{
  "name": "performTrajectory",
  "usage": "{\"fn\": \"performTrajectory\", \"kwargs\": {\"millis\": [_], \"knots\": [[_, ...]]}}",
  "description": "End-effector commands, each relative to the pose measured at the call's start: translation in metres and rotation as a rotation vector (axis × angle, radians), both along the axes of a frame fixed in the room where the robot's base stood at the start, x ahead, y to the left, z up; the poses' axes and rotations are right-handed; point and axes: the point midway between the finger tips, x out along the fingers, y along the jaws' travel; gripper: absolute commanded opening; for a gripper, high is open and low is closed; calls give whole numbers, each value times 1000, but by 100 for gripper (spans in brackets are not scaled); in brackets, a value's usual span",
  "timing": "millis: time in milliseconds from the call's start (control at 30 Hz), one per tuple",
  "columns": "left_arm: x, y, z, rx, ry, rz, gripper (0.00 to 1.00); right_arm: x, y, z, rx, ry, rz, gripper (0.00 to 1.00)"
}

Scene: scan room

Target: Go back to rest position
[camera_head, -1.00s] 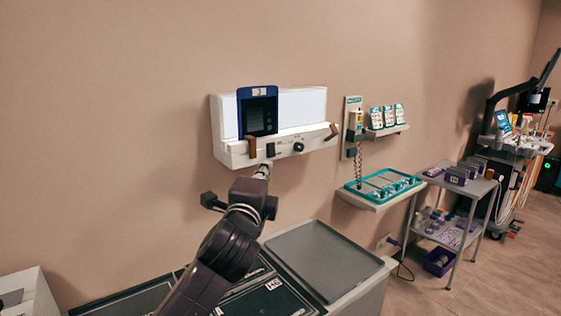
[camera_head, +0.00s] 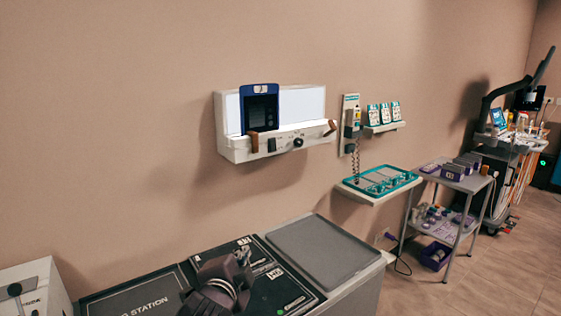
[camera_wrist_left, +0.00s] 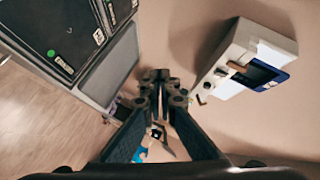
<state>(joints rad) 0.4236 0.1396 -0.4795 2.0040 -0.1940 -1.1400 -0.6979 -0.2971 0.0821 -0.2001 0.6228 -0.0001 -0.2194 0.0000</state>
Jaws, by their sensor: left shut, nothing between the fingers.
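My left gripper (camera_wrist_left: 160,88) shows in the left wrist view with its fingertips together and nothing between them. In the head view my left arm is low at the bottom centre, in front of the dark-topped station (camera_head: 128,296), and its fingertips are hard to make out there. The white wall viewer (camera_head: 236,151) hangs above and beyond it, well apart from my gripper. A dark blue cassette (camera_head: 259,110) stands upright on the viewer's left part. The viewer also shows at the right of the left wrist view (camera_wrist_left: 262,38). My right gripper is not in view.
A grey tray surface (camera_head: 322,250) lies right of the dark station. A teal tray (camera_head: 380,181) rests on a wall shelf (camera_head: 375,198). A grey cart (camera_head: 446,218) with purple boxes stands further right. A white box (camera_head: 38,285) is at the lower left. Open floor lies at the right.

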Motion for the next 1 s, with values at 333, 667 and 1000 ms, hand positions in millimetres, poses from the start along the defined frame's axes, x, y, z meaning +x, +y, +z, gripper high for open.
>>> {"fn": "performTrajectory", "kwargs": {"millis": [333,667,1000], "knots": [[-152,60,-181,-415,492,293,0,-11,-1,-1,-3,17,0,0],[-301,100,-258,-633,805,615,0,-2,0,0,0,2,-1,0],[-378,117,-293,-705,949,814,0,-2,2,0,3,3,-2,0]]}}
